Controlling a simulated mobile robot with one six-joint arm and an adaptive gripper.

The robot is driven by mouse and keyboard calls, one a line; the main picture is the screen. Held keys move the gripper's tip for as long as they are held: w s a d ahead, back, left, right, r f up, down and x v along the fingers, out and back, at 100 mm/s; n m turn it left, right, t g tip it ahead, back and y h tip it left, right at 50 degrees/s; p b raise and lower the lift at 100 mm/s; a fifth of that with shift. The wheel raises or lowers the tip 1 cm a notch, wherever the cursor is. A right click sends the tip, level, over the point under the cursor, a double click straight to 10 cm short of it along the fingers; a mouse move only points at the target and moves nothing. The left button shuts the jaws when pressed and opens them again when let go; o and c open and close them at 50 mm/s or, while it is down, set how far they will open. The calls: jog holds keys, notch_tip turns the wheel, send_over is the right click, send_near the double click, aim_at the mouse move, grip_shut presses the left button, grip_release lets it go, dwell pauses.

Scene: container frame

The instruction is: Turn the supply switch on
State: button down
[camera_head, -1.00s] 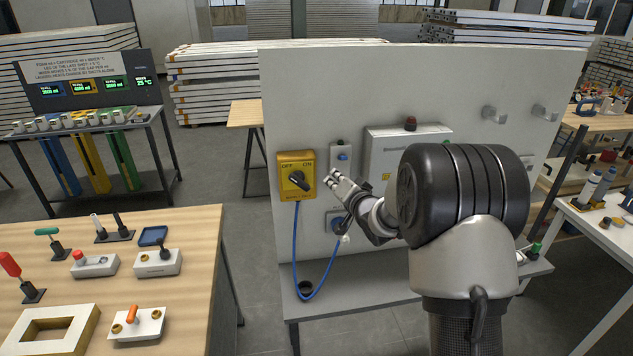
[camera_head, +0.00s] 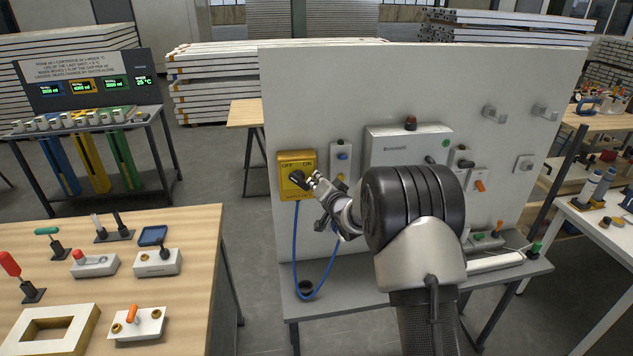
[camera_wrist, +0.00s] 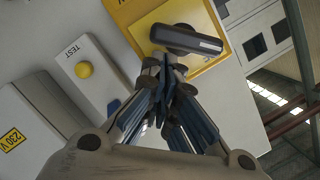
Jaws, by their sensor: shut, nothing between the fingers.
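The supply switch is a yellow box (camera_head: 297,163) on the left of the upright grey panel, marked OFF at left and ON at right. Its black knob (camera_head: 299,179) is partly covered by my gripper in the head view. In the wrist view the black knob (camera_wrist: 186,39) lies just beyond my fingertips, on the yellow plate (camera_wrist: 205,18). My gripper (camera_head: 312,180) is shut and empty, its tips close to the knob. I cannot tell whether they touch it. A blue cable (camera_head: 295,245) hangs from the box.
A grey box with a blue button (camera_head: 343,157) is right of the switch; a yellow TEST button (camera_wrist: 85,70) shows in the wrist view. A large white cabinet (camera_head: 407,140) is further right. A wooden bench (camera_head: 195,235) with several fixtures stands at left.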

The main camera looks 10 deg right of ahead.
jog(key=shift+d+f+m+y+b, duration=0.15)
jog(key=shift+f+m+b, duration=0.25)
jog(key=shift+m, duration=0.25)
jog(key=shift+d+f+m+y+b, duration=0.15)
jog(key=shift+f+m+b, duration=0.25)
jog(key=shift+m, duration=0.25)
